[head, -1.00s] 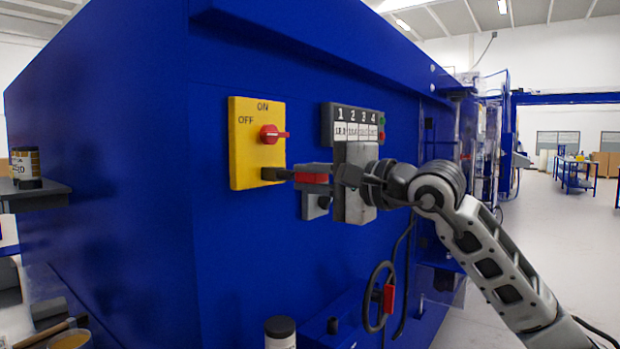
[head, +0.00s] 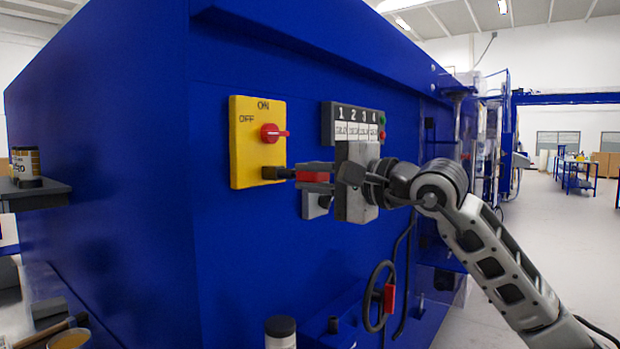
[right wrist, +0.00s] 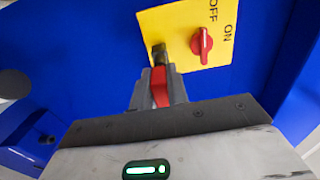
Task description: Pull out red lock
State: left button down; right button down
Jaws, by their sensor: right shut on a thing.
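The yellow switch panel (head: 243,160) is on the blue machine wall, with a red rotary knob (head: 270,133) between the OFF and ON marks. My right gripper (head: 288,172) is level with the panel's lower right corner. It is shut on the red lock (head: 314,177), which also shows between the fingers in the right wrist view (right wrist: 160,88). A dark piece (right wrist: 159,55) beyond the lock overlaps the panel's edge. I cannot tell whether it is still seated in the panel. My left gripper is not in view.
A numbered display box (head: 352,123) and a grey fitting (head: 315,205) are on the wall close to my right gripper. A small shelf (head: 40,193) with a can juts out at the left. The floor at right is open.

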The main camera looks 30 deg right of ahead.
aim_at(320, 179)
jog(key=shift+s+d, duration=0.15)
jog(key=shift+s, duration=0.1)
jog(key=shift+s+d+b, duration=0.1)
jog(key=shift+s+b, duration=0.15)
jog(key=shift+b, duration=0.05)
jog(key=shift+b+v, duration=0.6)
jog(key=shift+v, duration=0.25)
jog(key=shift+s+d+f+b, duration=0.1)
jog(key=shift+s+d+b, duration=0.05)
jog(key=shift+s+b, duration=0.35)
jog(key=shift+b+v, duration=1.5)
jog(key=shift+v, duration=0.2)
jog(key=shift+s+d, duration=0.1)
jog(key=shift+s, duration=0.2)
